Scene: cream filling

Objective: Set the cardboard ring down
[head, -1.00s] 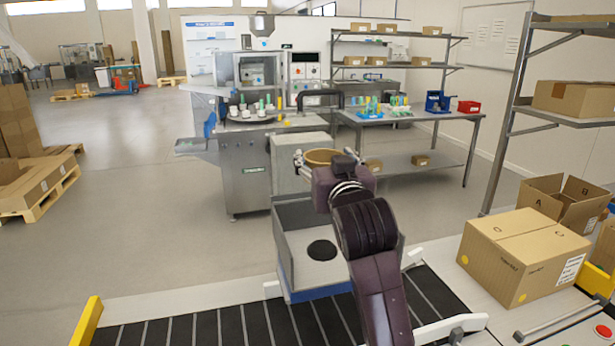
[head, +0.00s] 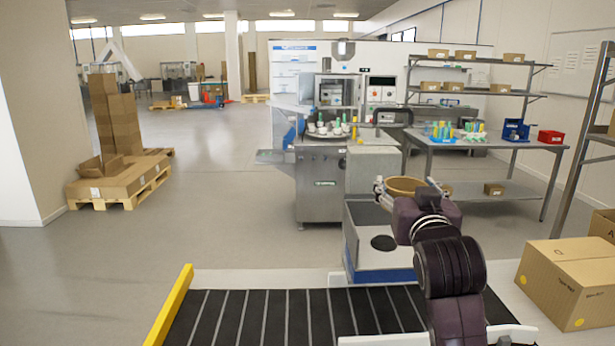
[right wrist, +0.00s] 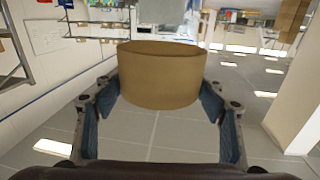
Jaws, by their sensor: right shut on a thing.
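The cardboard ring (head: 407,185) is a brown round band, held up in front of a grey machine. My right gripper (head: 410,190) is shut on it, with a finger on each side. In the right wrist view the ring (right wrist: 161,76) fills the space between the two blue-padded fingers of the gripper (right wrist: 160,100). It is held off the floor, with its open rim facing up in the head view. My left gripper is not in view.
A conveyor (head: 290,318) with a yellow end bar (head: 170,305) runs across the front. A grey cabinet with a dark disc (head: 383,243) stands beyond it. A carton (head: 568,280) is at right. A loaded pallet (head: 120,185) stands at left, with open floor between.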

